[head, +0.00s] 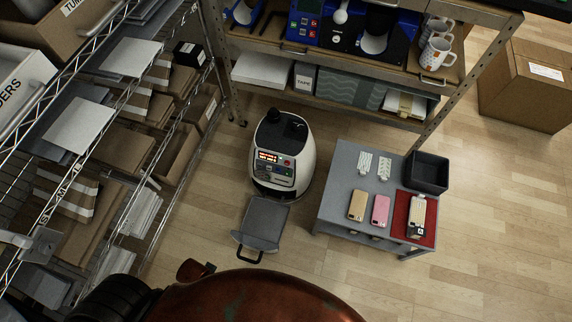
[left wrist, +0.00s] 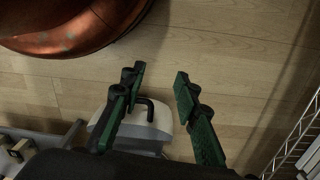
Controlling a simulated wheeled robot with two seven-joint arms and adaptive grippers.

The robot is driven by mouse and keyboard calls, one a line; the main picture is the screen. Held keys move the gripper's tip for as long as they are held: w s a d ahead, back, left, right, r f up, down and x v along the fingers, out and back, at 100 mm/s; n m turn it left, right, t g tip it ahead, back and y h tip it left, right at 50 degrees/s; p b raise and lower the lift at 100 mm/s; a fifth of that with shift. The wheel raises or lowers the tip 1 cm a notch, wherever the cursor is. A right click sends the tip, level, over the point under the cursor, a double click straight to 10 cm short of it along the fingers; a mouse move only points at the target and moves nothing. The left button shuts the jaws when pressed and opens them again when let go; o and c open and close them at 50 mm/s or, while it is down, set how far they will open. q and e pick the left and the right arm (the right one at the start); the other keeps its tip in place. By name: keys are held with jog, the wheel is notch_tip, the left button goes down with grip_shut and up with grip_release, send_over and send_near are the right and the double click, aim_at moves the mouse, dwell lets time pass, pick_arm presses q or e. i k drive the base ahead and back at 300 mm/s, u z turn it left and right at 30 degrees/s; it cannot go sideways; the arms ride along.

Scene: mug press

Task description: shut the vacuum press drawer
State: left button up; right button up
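The vacuum press (head: 283,155) is a white and black rounded machine with a lit control panel, standing on the floor. Its grey drawer (head: 264,222) is pulled out toward me, with a dark handle (head: 248,256) on its front. In the left wrist view, my left gripper (left wrist: 160,73) is open, its two green and black fingers spread. The drawer front (left wrist: 158,131) and the handle (left wrist: 147,108) show between and below the fingers, nearer the left finger. I cannot tell whether they touch. The left gripper does not show clearly in the head view. My right gripper is in neither view.
A small grey table (head: 337,190) with phone cases, a red mat (head: 428,208) and a black bin (head: 427,172) stands right of the press. A wire rack (head: 150,185) with boxes stands at left, a shelf unit (head: 330,105) behind. Floor around the drawer is bare.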

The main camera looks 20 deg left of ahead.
aim_at(263, 222)
jog(key=u, duration=0.1)
jog(key=k, duration=1.05)
jog(key=u, duration=0.55)
jog(key=k, duration=0.75)
jog(key=z, duration=0.65)
jog(key=i, duration=0.35)
jog(key=z, duration=0.25)
